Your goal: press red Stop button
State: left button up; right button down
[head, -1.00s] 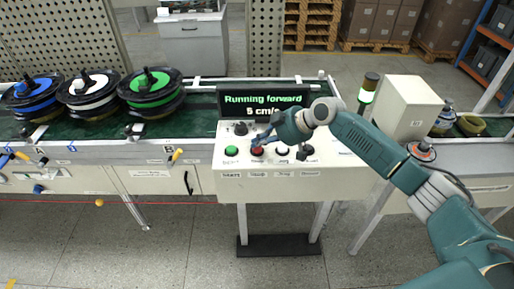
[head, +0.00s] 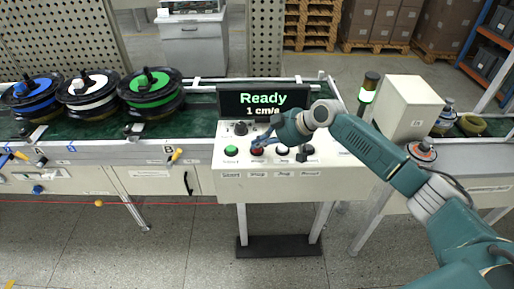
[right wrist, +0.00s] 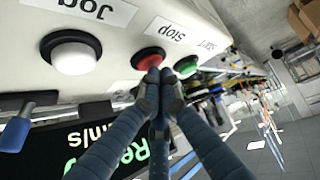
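The red Stop button (head: 257,151) is on the white control panel (head: 228,187), between the green Start button (head: 231,151) and a white Jog button (head: 282,150). My right gripper (head: 258,143) is at the Stop button and partly covers it in the head view. In the right wrist view its fingertips (right wrist: 158,76) are together and empty, at the edge of the red button (right wrist: 148,57); whether they touch it or press it in I cannot tell. The display (head: 262,100) reads "Ready" and "1 cm/s". My left gripper is not in view.
A black selector switch (head: 304,152) is right of the Jog button. A white box (head: 408,107) and a signal light (head: 367,92) stand right of the display.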

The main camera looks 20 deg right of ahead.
aim_at(259, 150)
jog(key=shift+f, duration=0.15)
jog(key=shift+r+p, duration=0.75)
jog(key=shift+r, duration=0.2)
jog(key=shift+r, duration=0.1)
notch_tip(259, 150, up, 5)
jog(key=p, duration=0.4)
dwell(0.3)
